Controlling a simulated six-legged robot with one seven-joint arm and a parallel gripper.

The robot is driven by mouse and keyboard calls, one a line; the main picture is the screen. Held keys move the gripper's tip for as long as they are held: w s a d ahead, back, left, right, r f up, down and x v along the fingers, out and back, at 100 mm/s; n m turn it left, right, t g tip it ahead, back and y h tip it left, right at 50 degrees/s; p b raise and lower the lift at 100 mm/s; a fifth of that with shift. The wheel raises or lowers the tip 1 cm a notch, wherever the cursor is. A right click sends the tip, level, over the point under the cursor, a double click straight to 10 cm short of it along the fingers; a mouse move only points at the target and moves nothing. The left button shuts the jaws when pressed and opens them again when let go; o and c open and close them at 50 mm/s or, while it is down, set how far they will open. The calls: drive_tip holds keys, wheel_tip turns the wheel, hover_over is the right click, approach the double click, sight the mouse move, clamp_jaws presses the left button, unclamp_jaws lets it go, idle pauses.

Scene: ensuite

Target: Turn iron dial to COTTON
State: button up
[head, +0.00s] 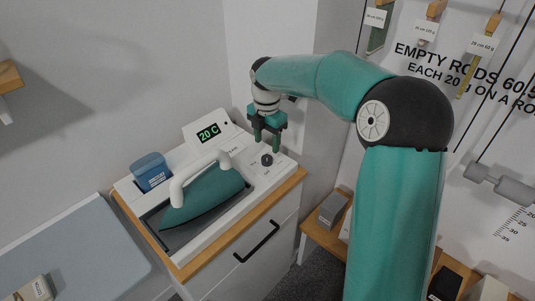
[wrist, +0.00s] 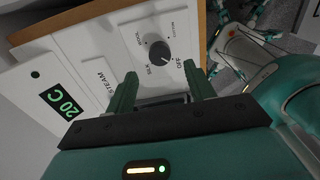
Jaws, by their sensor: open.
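The iron dial (head: 267,160) is a small dark round knob on the white panel at the right of the ironing station. In the wrist view the dial (wrist: 159,52) has a pale pointer mark on the side toward OFF, with other printed labels around it, partly too small to read. My gripper (head: 265,148) hangs just above the dial, fingers pointing down. In the wrist view my gripper (wrist: 160,82) is open, its two green fingers apart, with the dial beyond the gap between their tips. The fingers do not appear to touch it.
A teal iron (head: 203,198) with a white handle lies in the station's tray. A display (head: 209,132) reads 20 C. A blue container (head: 151,172) stands at the left. The station sits on a wood-topped drawer cabinet (head: 246,236). A wall corner stands close behind my gripper.

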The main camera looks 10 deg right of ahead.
sight(267, 157)
wheel_tip(267, 157, down, 6)
drive_tip(key=shift+f, duration=0.1)
drive_tip(key=c, duration=1)
